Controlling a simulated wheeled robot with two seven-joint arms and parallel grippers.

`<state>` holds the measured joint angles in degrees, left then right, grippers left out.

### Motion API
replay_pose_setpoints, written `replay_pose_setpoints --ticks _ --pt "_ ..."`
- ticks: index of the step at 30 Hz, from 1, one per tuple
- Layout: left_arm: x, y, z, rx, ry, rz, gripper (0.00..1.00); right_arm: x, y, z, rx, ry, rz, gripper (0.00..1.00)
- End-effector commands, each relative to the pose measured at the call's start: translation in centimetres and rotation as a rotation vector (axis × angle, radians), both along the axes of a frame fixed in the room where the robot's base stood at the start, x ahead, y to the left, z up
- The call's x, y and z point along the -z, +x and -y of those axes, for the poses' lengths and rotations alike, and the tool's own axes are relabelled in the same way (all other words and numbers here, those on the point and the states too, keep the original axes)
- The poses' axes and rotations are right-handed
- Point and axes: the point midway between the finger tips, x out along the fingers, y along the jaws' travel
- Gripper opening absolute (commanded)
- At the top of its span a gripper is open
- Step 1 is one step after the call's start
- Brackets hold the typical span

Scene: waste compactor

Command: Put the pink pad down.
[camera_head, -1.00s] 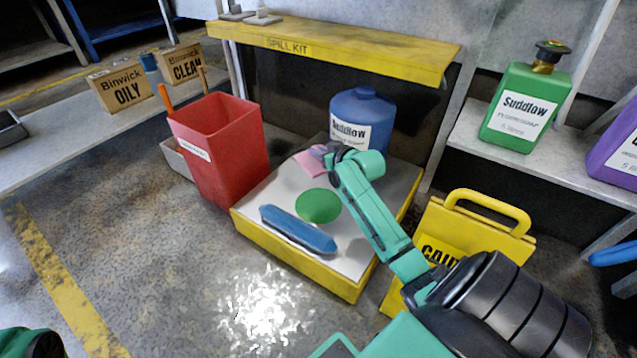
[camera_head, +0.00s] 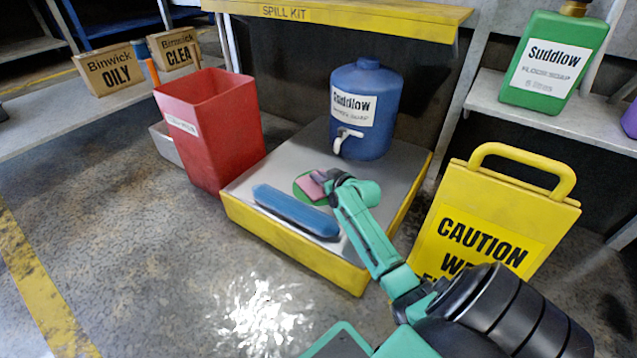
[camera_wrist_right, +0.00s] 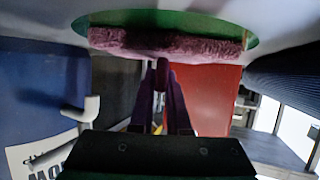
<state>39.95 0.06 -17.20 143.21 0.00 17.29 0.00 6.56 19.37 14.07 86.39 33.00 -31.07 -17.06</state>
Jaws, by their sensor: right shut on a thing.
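The pink pad (camera_head: 309,189) is over the green disc (camera_head: 299,182) on the grey-topped yellow platform (camera_head: 240,192). My right gripper (camera_head: 327,181) is shut on the pad's right side in the head view. In the right wrist view the fingers (camera_wrist_right: 162,75) meet the fuzzy pink pad (camera_wrist_right: 200,46), which lies against or just above the green disc (camera_wrist_right: 150,20). I cannot tell whether pad and disc touch. The pad covers part of the disc. My left gripper is not in view.
A blue padded bar (camera_head: 295,212) lies in front of the disc. A red bin (camera_head: 225,130) is at the left, a yellow caution sign (camera_head: 515,165) at the right. A yellow shelf (camera_head: 345,14) is above.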

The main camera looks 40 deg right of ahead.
Motion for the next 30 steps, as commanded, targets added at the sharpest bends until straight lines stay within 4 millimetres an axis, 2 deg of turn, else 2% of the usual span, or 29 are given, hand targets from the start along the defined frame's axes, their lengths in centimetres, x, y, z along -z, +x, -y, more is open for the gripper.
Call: replay_pose_setpoints --ticks 6,7,8,9,20,23,30 --pt "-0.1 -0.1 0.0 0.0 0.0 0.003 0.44 0.2 -0.1 0.0 -0.001 0.0 -0.004 0.0" --pt "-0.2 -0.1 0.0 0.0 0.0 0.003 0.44 0.1 -0.1 0.0 -0.001 0.001 -0.004 0.26" --pt "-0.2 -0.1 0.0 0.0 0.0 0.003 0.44 0.1 0.0 0.0 -0.001 0.001 -0.004 0.37" --pt "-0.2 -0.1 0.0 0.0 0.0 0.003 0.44 0.1 0.0 0.0 -0.001 0.001 -0.004 0.44" --pt "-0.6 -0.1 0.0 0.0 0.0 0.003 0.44 -0.3 -0.2 -0.1 0.0 0.0 -0.004 0.44" --pt "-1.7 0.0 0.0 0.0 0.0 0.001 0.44 -1.1 -1.4 -0.2 -0.001 0.0 -0.005 0.44" --pt "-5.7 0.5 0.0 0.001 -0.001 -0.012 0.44 -3.6 -6.7 -0.7 -0.001 0.0 -0.008 0.44"
